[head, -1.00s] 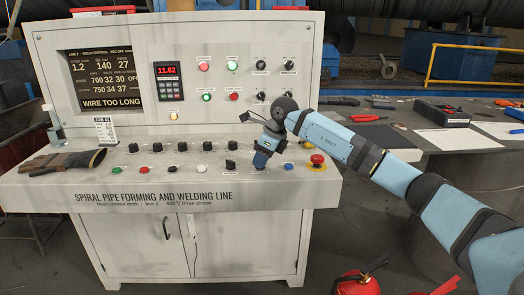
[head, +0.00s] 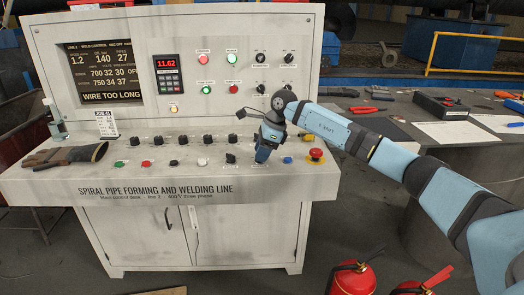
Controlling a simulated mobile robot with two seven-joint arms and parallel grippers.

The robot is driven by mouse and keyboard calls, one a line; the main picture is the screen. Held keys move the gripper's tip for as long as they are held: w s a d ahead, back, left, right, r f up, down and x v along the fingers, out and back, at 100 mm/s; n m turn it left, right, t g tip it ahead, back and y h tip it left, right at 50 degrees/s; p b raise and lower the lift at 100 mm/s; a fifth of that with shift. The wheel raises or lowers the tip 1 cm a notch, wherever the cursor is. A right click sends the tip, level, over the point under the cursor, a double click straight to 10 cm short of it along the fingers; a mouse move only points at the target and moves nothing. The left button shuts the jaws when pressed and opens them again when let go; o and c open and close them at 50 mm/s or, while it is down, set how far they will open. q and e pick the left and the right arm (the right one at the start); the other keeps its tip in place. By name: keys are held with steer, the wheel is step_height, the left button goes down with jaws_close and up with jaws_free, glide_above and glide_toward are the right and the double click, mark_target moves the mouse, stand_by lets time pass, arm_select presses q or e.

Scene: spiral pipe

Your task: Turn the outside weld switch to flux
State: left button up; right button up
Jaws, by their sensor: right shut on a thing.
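The control desk (head: 130,225) has a sloped panel with a row of black knobs and a lower row of coloured buttons and black switches. My right gripper (head: 262,160) points down onto the right part of this panel, between a black switch (head: 231,158) and a blue button (head: 288,160). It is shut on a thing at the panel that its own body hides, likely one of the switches. The switch labels are too small to read. My left gripper is not in view.
A red emergency stop (head: 316,155) sits just right of my gripper. A glove (head: 62,157) lies at the panel's left end. A screen (head: 105,73) reads "WIRE TOO LONG". Tools lie on the bench (head: 395,105) at right; red extinguishers (head: 352,277) stand on the floor.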

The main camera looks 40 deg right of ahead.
steer(key=o, duration=0.9)
steer(key=shift+r, duration=0.2)
arm_select(q)
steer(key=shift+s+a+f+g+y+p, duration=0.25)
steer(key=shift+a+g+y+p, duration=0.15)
steer(key=shift+p, duration=0.75)
arm_select(e)
steer(key=v, duration=1.3)
steer(key=shift+s+d+r, duration=0.1)
steer(key=shift+s+r, duration=0.05)
